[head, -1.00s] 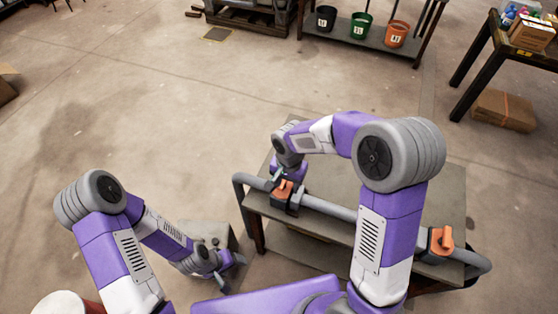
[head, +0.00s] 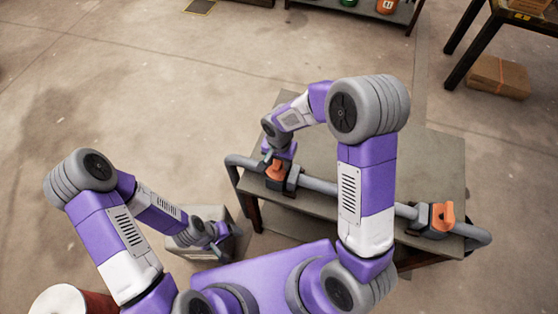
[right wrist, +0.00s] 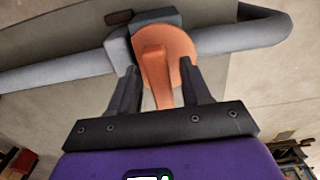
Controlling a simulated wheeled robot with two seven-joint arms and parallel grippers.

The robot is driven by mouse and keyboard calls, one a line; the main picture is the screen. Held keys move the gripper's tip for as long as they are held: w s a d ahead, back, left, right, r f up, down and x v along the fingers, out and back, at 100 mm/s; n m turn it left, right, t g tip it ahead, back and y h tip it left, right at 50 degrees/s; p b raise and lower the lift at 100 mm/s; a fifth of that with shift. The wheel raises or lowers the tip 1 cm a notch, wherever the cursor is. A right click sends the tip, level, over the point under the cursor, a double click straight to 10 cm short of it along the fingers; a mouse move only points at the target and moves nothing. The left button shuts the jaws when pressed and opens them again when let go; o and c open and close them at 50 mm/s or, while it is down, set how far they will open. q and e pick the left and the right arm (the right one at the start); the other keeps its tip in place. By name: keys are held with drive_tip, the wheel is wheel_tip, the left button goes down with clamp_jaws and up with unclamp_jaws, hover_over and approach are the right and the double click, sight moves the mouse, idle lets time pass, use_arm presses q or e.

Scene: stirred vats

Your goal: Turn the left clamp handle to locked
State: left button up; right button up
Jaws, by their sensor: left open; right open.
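The left clamp (head: 291,180) sits on a grey pipe along the front of a work table. Its orange handle (head: 275,170) shows in the head view, and its round hub and lever (right wrist: 157,75) show in the right wrist view. My right gripper (head: 270,160) is at this handle. In the right wrist view my right gripper (right wrist: 160,84) is open, with one finger on each side of the orange lever; I cannot tell whether they touch it. My left gripper (head: 222,240) is open and empty, low at the left of the table.
A second clamp with an orange handle (head: 441,216) is on the pipe (head: 323,186) further right. The table top (head: 425,160) behind the pipe is mostly bare. A grey box (head: 195,247) stands near my left gripper. A red and white drum (head: 65,303) is at the lower left.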

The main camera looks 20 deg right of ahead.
clamp_jaws()
drive_tip(key=shift+n, duration=0.4)
drive_tip(key=n, duration=0.3)
drive_tip(key=shift+n, duration=0.4)
drive_tip(key=n, duration=0.4)
drive_tip(key=shift+p, duration=0.35)
drive_tip(key=n, duration=0.5)
drive_tip(key=shift+p, duration=0.4)
drive_tip(key=n, duration=0.4)
drive_tip(key=shift+p, duration=0.4)
drive_tip(key=shift+n, duration=0.3)
